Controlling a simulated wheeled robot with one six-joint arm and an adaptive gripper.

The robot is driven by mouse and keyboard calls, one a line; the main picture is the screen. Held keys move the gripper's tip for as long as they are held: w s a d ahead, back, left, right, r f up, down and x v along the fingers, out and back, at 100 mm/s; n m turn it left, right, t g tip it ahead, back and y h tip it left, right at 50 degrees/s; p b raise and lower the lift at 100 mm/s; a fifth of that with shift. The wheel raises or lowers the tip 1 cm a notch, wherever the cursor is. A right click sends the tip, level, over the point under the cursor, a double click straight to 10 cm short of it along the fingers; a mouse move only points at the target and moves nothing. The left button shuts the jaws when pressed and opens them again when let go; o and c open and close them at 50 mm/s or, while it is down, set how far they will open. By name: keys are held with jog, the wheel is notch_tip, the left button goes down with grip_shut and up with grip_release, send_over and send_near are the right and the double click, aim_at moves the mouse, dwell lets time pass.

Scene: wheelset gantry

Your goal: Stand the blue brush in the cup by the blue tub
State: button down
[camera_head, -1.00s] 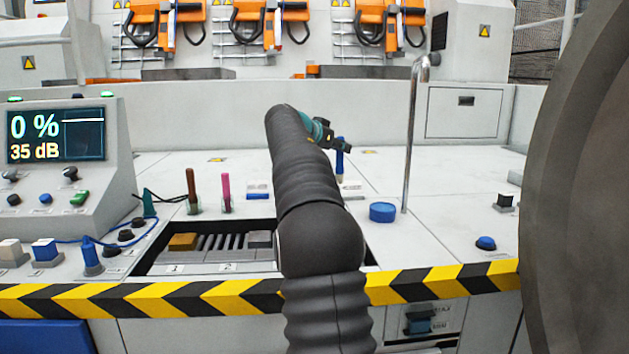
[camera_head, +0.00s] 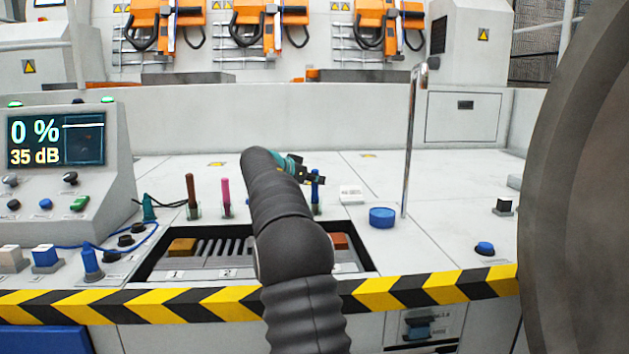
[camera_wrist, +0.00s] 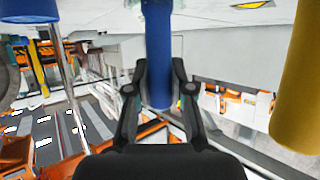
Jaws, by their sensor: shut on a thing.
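The blue brush (camera_head: 316,192) is upright in my gripper (camera_head: 314,180), left of the blue tub (camera_head: 382,217). In the wrist view, my gripper (camera_wrist: 158,88) is shut around the blue brush (camera_wrist: 158,50). The brush's lower end is close to the bench top. I cannot tell whether it is inside a cup or above the surface, and I cannot make out a separate cup by the tub. The blue tub is round and low, and stands in front of the chrome pole.
A brown brush (camera_head: 191,190) and a pink brush (camera_head: 226,192) stand upright in small holders at left. A recessed tray with blocks (camera_head: 183,246) lies in front. The chrome pole (camera_head: 409,150) rises behind the tub. The bench right of the tub is mostly clear.

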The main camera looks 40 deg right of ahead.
jog(key=shift+f, duration=0.15)
jog(key=c, duration=1)
grip_release()
jog(key=shift+r, duration=0.3)
jog(key=b+v, duration=0.1)
jog(key=v, duration=1.1)
jog(key=shift+f, duration=0.1)
